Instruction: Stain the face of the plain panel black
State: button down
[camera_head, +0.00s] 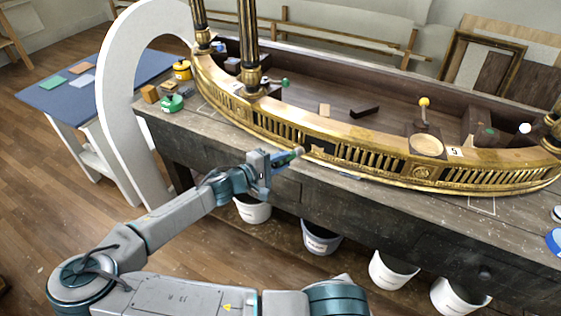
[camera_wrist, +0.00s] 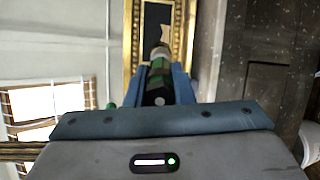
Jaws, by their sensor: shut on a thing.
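My gripper (camera_head: 285,158) is shut on a green applicator, whose pale, dark-ended tip points at the gilt front of the console. In the wrist view the green applicator (camera_wrist: 159,75) sits between the blue fingers. Beyond its tip is a panel (camera_wrist: 155,18) in a gilt border, mostly black with a tan patch (camera_wrist: 165,33) near the tip. In the head view this panel (camera_head: 322,148) shows as a small dark area in the gilt band, just right of the tip. I cannot tell whether the tip touches it. The applicator hides part of the panel.
The gilt band (camera_head: 375,160) curves along the dark workbench (camera_head: 250,133). A yellow-knobbed stick (camera_head: 424,112) stands in a round-topped holder behind it. A green-lidded pot (camera_head: 171,103) stands at left. White buckets (camera_head: 392,271) sit below the bench. A white arch (camera_head: 110,100) rises at left.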

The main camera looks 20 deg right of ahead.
jog(key=shift+w+d, duration=0.4)
jog(key=shift+d, duration=0.1)
jog(key=shift+s, duration=0.1)
jog(key=shift+s+d, duration=1.95)
jog(key=shift+s, duration=0.5)
jog(key=shift+w+a+p, duration=0.15)
jog(key=shift+w+a, duration=0.85)
jog(key=shift+w, duration=0.3)
jog(key=shift+w+a+p, duration=0.15)
jog(key=shift+w+a, duration=0.8)
jog(key=shift+w, duration=0.3)
jog(key=shift+r+p, duration=0.45)
jog(key=shift+r, duration=0.1)
jog(key=shift+s+d, duration=2)
jog(key=shift+s, duration=0.55)
jog(key=shift+w+a, duration=1)
jog(key=shift+w, duration=0.3)
jog(key=shift+w+a, duration=1)
jog(key=shift+w, duration=0.25)
